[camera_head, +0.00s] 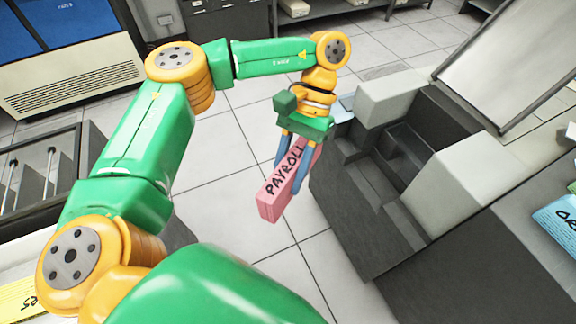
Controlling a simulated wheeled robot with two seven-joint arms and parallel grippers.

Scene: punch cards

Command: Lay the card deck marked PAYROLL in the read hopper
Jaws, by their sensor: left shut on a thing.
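The pink card deck marked PAYROLL (270,203) hangs in my left gripper (292,178), near the middle of the head view. Both blue-grey fingers are shut on its sides, and the deck is tilted with its lower left end toward me. It appears to be in the air over the tiled floor, left of the dark machine (352,215). A dark recess (405,150) between two pale blocks on that machine may be the read hopper; no label shows on it. My right gripper does not show.
Pale blocks (388,97) and (455,172) rise beside the recess. A slanted pale panel (505,60) stands behind. A blue deck (560,222) lies at the right edge and a yellow one (18,301) at the lower left. A rack (40,180) stands left.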

